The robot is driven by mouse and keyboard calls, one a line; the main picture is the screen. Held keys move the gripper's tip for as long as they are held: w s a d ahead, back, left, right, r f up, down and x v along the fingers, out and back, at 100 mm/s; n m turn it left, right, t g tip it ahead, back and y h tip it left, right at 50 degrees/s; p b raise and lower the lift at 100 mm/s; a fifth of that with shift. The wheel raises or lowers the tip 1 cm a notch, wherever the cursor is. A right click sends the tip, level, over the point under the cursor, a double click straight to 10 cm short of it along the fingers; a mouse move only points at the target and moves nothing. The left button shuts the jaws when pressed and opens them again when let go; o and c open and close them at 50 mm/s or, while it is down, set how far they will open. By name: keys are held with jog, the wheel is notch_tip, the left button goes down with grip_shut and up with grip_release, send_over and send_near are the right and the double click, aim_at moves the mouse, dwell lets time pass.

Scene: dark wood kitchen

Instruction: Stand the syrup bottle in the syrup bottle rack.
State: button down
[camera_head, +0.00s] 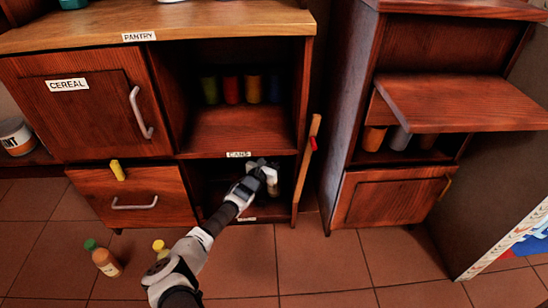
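My arm reaches from the bottom of the picture into the low, dark compartment (222,170) under the "CANS" label. My gripper (268,178) is at this compartment's opening. A small pale shape shows at the fingers; I cannot tell whether it is a finger or a held bottle. Two bottles are on the floor in front of the cabinet: an orange-brown one with a green cap (106,262) and a yellow-capped one (160,248), partly hidden by my arm. I cannot tell which bottle is syrup. No bottle rack can be made out in the dark compartment.
Several coloured cans (231,90) stand on the shelf above. Another cabinet with a raised flap (460,103) stands to the right. A paint can (15,135) is at far left. The tiled floor (320,262) at centre-right is clear.

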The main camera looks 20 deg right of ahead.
jog(key=shift+f, duration=0.15)
jog(key=c, duration=1)
grip_release()
jog(key=shift+a+r, duration=0.1)
jog(key=shift+r, duration=0.15)
jog(key=shift+p+v, duration=2.05)
jog(key=shift+v, duration=3.9)
jog(key=shift+f, duration=0.1)
